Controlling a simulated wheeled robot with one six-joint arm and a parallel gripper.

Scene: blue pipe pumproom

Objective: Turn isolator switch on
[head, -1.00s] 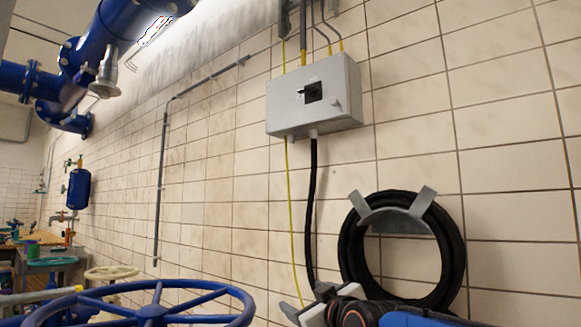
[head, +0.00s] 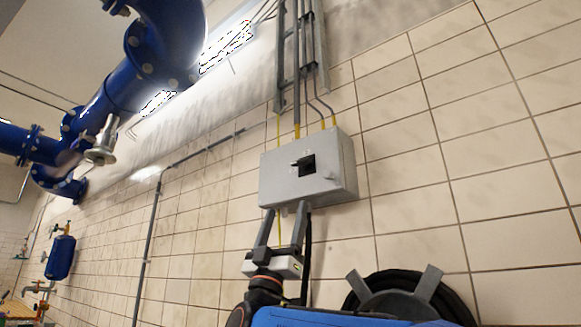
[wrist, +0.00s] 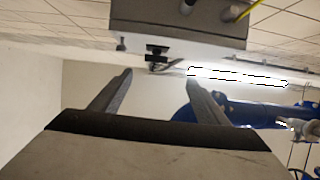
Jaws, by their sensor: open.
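The isolator switch is a grey box (head: 320,175) on the tiled wall, with a black rotary knob (head: 305,165) on its front face. In the wrist view the box (wrist: 180,22) fills the top, and the black knob (wrist: 157,51) sticks out from it, in line with the gap between my fingers. My gripper (head: 286,208) is open and empty just below the box in the head view, its fingertips near the box's lower edge. In the wrist view my gripper (wrist: 160,76) has both fingers apart below the knob. Whether the fingertips touch the box is unclear.
A coiled black hose (head: 405,300) hangs on a wall bracket at the lower right. Cables and conduits (head: 297,90) run up from the box. Blue pipes (head: 130,80) are at the upper left. The wall right of the box is clear.

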